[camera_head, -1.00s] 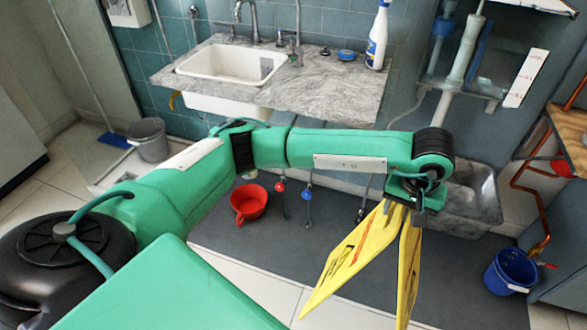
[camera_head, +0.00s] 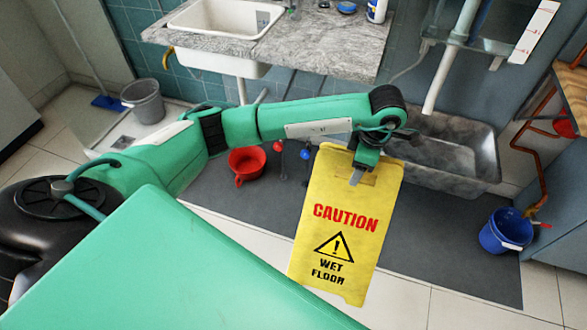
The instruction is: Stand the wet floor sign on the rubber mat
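The yellow wet floor sign (camera_head: 345,222) hangs from my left gripper (camera_head: 356,178), which is shut on its top edge. Its printed face with "CAUTION" and "WET FLOOR" points toward the head camera, and the sign leans a little in the picture. Its second panel is hidden behind the front one. The dark grey rubber mat (camera_head: 430,240) lies on the floor below the sink and behind the sign. The sign's lower end overlaps the white tiles in front of the mat; I cannot tell whether it touches the floor. My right gripper is not in view.
A red bucket (camera_head: 247,163) stands on the mat's left part, and a blue bucket (camera_head: 505,231) stands at its right. A grey stone trough (camera_head: 450,152) is behind the mat. A sink counter (camera_head: 300,55) stands at the back. The mat right of the sign is clear.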

